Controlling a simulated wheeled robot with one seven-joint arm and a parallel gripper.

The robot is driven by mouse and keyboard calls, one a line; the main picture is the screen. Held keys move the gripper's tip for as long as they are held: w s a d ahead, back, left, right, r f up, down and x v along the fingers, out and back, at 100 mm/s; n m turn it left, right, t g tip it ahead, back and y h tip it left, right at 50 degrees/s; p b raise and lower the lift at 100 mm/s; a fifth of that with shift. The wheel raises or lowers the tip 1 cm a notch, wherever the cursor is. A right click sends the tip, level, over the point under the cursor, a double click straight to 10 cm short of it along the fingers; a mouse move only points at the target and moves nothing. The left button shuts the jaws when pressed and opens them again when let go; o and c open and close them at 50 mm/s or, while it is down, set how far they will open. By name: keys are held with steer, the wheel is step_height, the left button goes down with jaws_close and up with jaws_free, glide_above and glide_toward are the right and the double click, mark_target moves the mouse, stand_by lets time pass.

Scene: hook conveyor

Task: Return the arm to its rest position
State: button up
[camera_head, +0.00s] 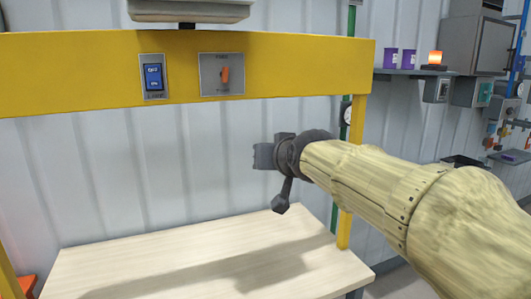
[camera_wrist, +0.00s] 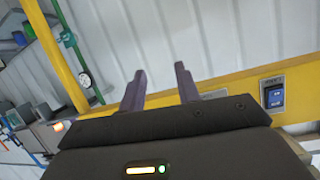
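My arm (camera_head: 390,195), in a cream cover, reaches in from the right side of the head view. My gripper (camera_head: 262,157) is at its end, in front of the ribbed wall, below the yellow beam and above the light wooden table (camera_head: 110,267). In the wrist view, the two dark fingers of my gripper (camera_wrist: 160,76) stand apart with nothing between them. The gripper holds nothing and appears clear of the beam and the table.
The yellow beam (camera_head: 100,75) carries a blue switch (camera_head: 153,77) and an orange toggle switch (camera_head: 224,76). A yellow post (camera_head: 350,200) stands behind the arm. A shelf (camera_head: 410,72) with purple cups and an orange lamp (camera_head: 435,58) is on the right. The visible tabletop is bare.

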steer(key=s+d+f+g+h, duration=0.1)
steer(key=s+d+f+g, duration=0.15)
steer(key=f, duration=0.55)
steer(key=s+d+f+g+h, duration=0.1)
steer(key=d+f, duration=0.2)
steer(key=f, duration=0.5)
steer(key=s+d+f+m+g+h, duration=0.1)
steer(key=s+d+f+g, duration=0.2)
steer(key=s+f, duration=0.6)
steer(key=s+d+f+m+g+h, duration=0.1)
steer(key=s+d+f+g, duration=0.3)
steer(key=s+f, duration=0.5)
step_height(320, 180, down, 3)
steer(key=shift+d+f, duration=0.1)
steer(key=shift+d, duration=0.8)
steer(key=shift+w, duration=0.15)
